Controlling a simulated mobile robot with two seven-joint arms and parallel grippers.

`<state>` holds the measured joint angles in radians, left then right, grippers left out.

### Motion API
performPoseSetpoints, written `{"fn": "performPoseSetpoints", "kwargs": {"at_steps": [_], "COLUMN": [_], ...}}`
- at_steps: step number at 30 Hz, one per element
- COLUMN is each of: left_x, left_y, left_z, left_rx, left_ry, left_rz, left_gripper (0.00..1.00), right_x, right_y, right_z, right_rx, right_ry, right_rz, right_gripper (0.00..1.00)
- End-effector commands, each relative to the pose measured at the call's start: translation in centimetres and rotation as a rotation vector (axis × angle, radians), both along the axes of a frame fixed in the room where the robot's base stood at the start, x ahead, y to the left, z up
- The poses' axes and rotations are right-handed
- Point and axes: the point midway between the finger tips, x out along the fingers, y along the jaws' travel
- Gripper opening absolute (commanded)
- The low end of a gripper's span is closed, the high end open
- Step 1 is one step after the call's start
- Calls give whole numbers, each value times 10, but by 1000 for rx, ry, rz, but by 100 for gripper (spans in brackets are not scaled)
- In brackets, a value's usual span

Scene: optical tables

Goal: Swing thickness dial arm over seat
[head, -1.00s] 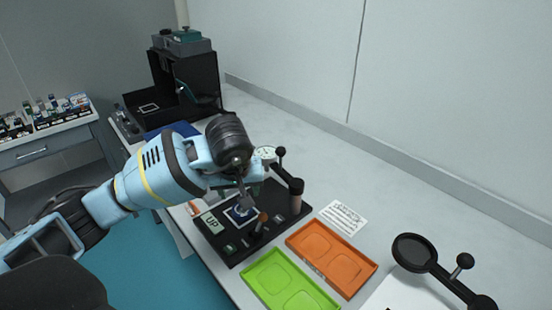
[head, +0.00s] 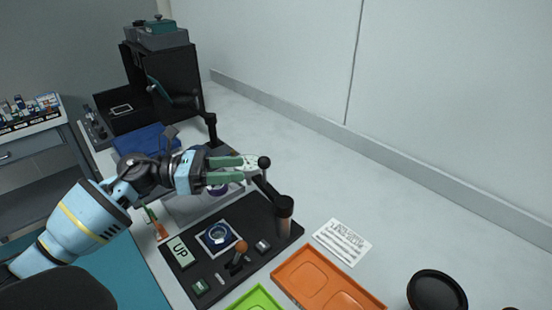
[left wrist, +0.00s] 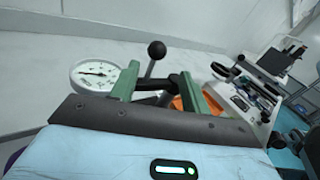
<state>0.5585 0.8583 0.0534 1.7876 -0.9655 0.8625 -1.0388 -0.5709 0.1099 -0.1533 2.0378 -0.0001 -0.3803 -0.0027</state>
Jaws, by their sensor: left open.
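The thickness dial arm (head: 270,186) is a black bar with a ball knob (head: 264,162), joined to a post (head: 284,212) at the right of a black board (head: 203,275). In the left wrist view its white round dial gauge (left wrist: 97,75) is left of the fingers and the ball knob (left wrist: 157,50) stands up between them. The seat (head: 218,237), a pale square with a round part, lies on the board, and the arm is off it. My left gripper (head: 250,167) is open at the knob, its green fingers (left wrist: 159,74) either side of the bar. Contact is unclear.
An "UP" card (head: 180,252) and a small orange-topped knob (head: 241,247) are on the board. Orange (head: 325,280) and green (head: 257,299) trays lie in front. A printed card (head: 342,242) and black round lens (head: 437,291) are right. A black open box (head: 165,85) stands behind.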

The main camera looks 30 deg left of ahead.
Motion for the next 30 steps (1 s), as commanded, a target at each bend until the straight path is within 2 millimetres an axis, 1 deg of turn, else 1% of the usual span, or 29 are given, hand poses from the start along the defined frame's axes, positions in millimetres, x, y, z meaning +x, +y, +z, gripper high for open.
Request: {"fn": "performPoseSetpoints", "kwargs": {"at_steps": [1,4,8,11,15,24,30], "left_x": [0,1,2,5,16,41,48], "left_y": [5,9,8,4,-10,-44,-54], "left_z": [0,4,5,5,7,7,5], "left_rx": [-30,-57,-59,-57,-58,-57,-55], "left_ry": [13,22,20,18,17,17,18], "left_rz": [18,31,30,30,29,28,29], "left_gripper": [46,46,46,46,46,46,46], "right_x": [-1,-2,-4,-6,-8,-3,-2], "right_y": [1,1,1,1,2,2,2], "right_z": [-1,-2,-2,-2,3,12,15], "right_rx": [1,1,2,1,2,3,3], "right_ry": [2,4,9,13,15,-1,-4], "right_rz": [0,1,1,1,0,-2,-2], "right_gripper": [36,36,36,36,36,36,36]}}
